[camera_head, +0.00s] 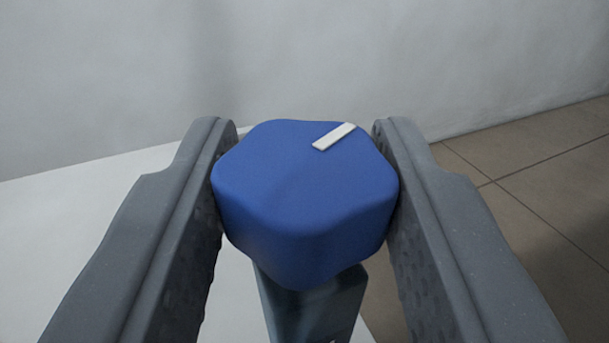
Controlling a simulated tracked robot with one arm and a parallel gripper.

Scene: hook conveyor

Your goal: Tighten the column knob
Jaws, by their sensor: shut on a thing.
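The column knob (300,195) is a blue, lobed knob in the middle of the view. A white marker bar (334,136) lies on its top, near the far right edge, slanting up to the right. The knob sits on top of a dark grey-blue column (314,306), whose lower part runs out of the frame. My gripper (305,145) is shut on the knob, with one grey finger against its left side and the other against its right side. The inner finger pads are textured. The knob's underside and its joint with the column are mostly hidden.
A white flat surface (90,240) lies to the left and below the knob. A pale grey wall (300,60) stands behind. Brown floor tiles (530,190) show to the right. No loose objects are in view around the knob.

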